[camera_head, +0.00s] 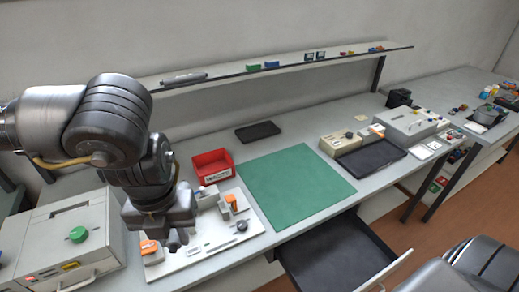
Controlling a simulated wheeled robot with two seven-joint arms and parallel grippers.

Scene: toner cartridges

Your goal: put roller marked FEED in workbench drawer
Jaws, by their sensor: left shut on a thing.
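My left gripper (177,240) points down over the white board on the workbench. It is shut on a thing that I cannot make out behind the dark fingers. No FEED marking is legible in this view. The workbench drawer (335,254) is pulled open below the front edge of the bench, right of my left gripper. Its dark inside looks empty where I see it. My right gripper is out of view; only dark parts of my own body show at the bottom right.
The white board (205,256) holds orange-marked parts. A red bin (213,167) stands behind it, and a green mat (298,186) lies clear to the right. A grey machine (62,245) stands at left. A shelf (290,63) runs along the back with a dark cylinder (184,78) on it.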

